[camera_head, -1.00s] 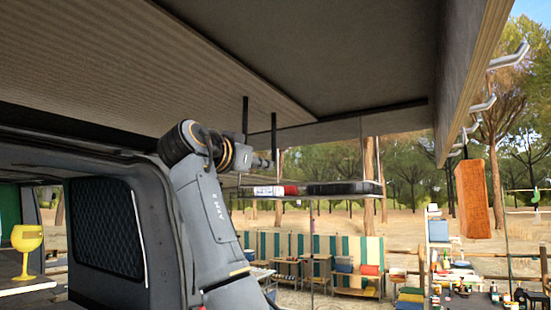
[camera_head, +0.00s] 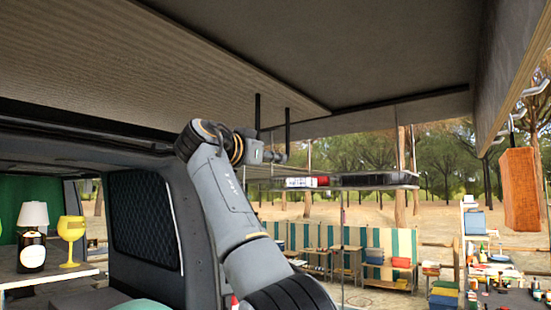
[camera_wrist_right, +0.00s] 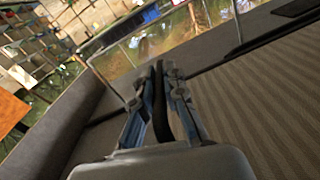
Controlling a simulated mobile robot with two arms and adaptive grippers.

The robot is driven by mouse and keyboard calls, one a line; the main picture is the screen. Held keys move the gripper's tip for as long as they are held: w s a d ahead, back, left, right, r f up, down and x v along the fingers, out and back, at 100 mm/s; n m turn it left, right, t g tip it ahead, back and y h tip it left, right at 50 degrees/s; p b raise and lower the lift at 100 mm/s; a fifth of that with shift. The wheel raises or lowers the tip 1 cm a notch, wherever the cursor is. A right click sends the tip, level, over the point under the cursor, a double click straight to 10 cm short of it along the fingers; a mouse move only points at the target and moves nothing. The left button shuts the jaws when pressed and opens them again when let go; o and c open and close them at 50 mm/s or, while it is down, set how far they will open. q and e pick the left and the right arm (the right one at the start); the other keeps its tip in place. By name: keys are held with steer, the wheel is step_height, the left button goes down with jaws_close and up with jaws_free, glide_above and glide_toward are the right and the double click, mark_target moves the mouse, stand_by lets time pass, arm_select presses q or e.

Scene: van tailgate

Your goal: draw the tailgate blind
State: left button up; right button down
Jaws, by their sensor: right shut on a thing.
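A ribbed beige panel (camera_head: 150,50) spans the underside overhead, with a smooth dark grey panel (camera_head: 330,45) beyond it; I cannot tell which part is the blind. Two thin black straps or bars (camera_head: 257,112) hang down near the ribbed panel's edge. My right gripper (camera_head: 283,157) is raised beside their lower ends. In the right wrist view my right gripper (camera_wrist_right: 163,72) is shut on a dark strip (camera_wrist_right: 160,108) between its fingers. The ribbed panel (camera_wrist_right: 260,105) fills the right of that view. My left gripper is not in view.
A hanging shelf (camera_head: 400,186) with a red-white item and a black case is just beyond my gripper. A lamp (camera_head: 33,215) and yellow goblet (camera_head: 70,236) stand on a ledge at left. An orange block (camera_head: 519,190) hangs at right. Open ground lies beyond.

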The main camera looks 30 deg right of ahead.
steer(key=c, duration=1.4)
jaws_free()
steer(key=shift+a, duration=0.1)
steer(key=v, duration=1.2)
steer(key=shift+w, duration=0.15)
